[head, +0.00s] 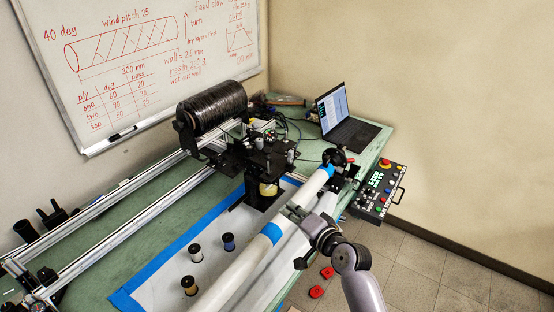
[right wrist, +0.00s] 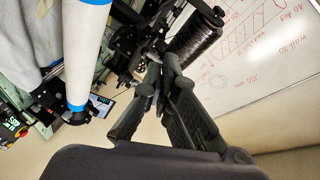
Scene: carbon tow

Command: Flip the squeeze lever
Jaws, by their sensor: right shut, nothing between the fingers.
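The winding carriage (head: 268,152) is a black assembly of brackets and rollers on the rails. I cannot pick out the squeeze lever for certain among its small dark parts. My right gripper (head: 296,213) is shut and empty, over the white tube and in front of the carriage. In the right wrist view its closed fingers (right wrist: 150,82) point toward the black carriage parts (right wrist: 140,38), which the fingertips partly overlap. I cannot tell whether they touch. My left gripper is not in view.
The white tube (head: 238,268) with blue tape runs diagonally beside the carriage. A black tow spool (head: 212,105) sits above the rails. Several small bobbins (head: 195,253) stand on the bench. A laptop (head: 345,122) and control box (head: 378,190) are at right.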

